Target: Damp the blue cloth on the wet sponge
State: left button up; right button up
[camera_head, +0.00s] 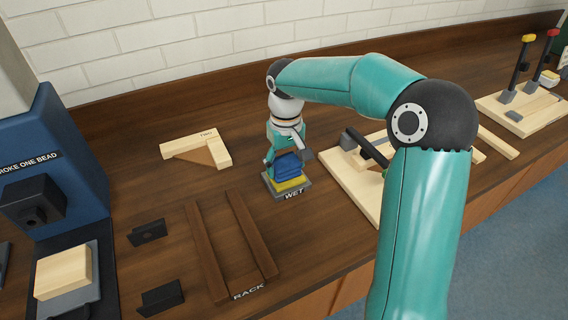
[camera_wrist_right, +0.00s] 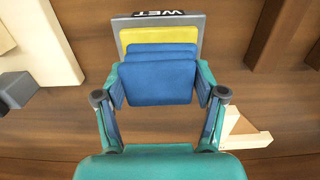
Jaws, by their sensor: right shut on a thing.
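The blue cloth (camera_head: 288,166) is a folded pad held between the fingers of my right gripper (camera_head: 287,158). In the right wrist view the blue cloth (camera_wrist_right: 158,84) fills the space between the two fingers of the right gripper (camera_wrist_right: 160,88). The yellow sponge (camera_head: 292,184) lies on a grey tray (camera_head: 304,189) marked WET. The cloth is right over the sponge and covers much of it; whether they touch I cannot tell. The sponge (camera_wrist_right: 160,35) shows beyond the cloth in the wrist view. My left gripper is not in view.
Two dark wooden rails marked RACK (camera_head: 208,250) lie front left of the tray. A pale board (camera_head: 350,190) with a dark clamp is to the right. A blue machine (camera_head: 55,160) stands at far left.

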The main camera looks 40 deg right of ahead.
aim_at(286, 162)
jog(key=shift+f+b, duration=0.3)
jog(key=shift+f, duration=0.2)
dwell(1.2)
notch_tip(286, 162, up, 7)
jog(key=p, duration=0.6)
jog(key=shift+r, duration=0.1)
dwell(0.9)
